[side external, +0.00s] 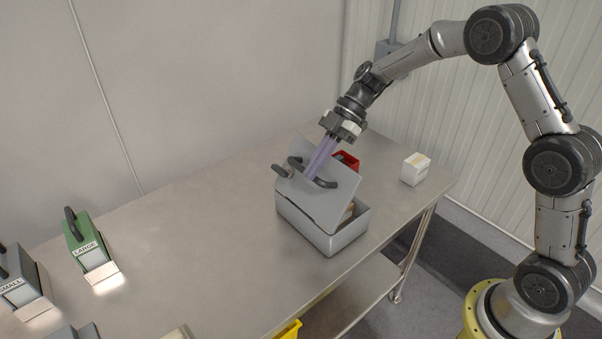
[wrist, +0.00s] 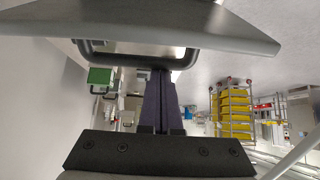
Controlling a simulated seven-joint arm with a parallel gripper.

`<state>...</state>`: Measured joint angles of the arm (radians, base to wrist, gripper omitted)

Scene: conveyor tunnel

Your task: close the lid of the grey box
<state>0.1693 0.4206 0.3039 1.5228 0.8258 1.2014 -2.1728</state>
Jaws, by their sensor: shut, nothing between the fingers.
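The grey box (side external: 348,236) stands on the metal table, and its flat grey lid (side external: 335,203) is raised at a slant, leaving a gap on the right where something brownish shows inside. In the wrist view the fingertips (wrist: 161,72) lie close to the handle bar (wrist: 98,57), below the lid's edge (wrist: 150,35). I cannot tell if they touch it.
A red container (side external: 346,159) stands behind the box, and a small white carton (side external: 415,168) is to the right. A green block labelled LARGE (side external: 86,240) and a grey one labelled SMALL (side external: 22,281) are at left. The table between is clear.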

